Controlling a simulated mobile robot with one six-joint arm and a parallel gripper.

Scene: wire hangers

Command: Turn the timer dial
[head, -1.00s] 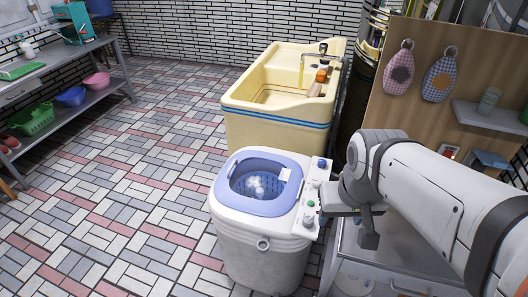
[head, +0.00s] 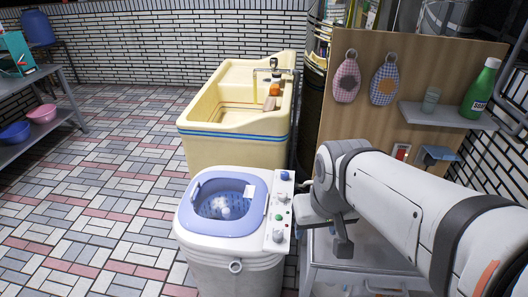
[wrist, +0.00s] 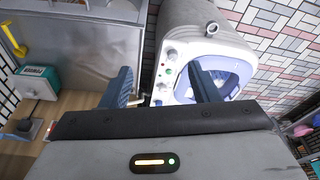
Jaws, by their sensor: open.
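A small white washing machine (head: 205,262) with a blue-rimmed open tub (head: 222,200) stands in the lower middle of the head view. Its white control panel (head: 281,208) runs along the right side of the top. The panel bears a blue knob (head: 287,175), white knobs and a green button (head: 278,217); I cannot tell which knob is the timer dial. My gripper (head: 325,226) is just right of the panel, apart from the knobs. In the wrist view my gripper (wrist: 162,85) is open and empty, with the panel (wrist: 166,76) beyond and between its blue fingers.
A cream sink (head: 232,152) stands behind the washer. A metal cart (head: 360,265) is to the right under my arm. A wooden board (head: 350,115) with hanging mitts and a shelf (head: 448,116) rises behind. Tiled floor (head: 90,215) on the left is clear.

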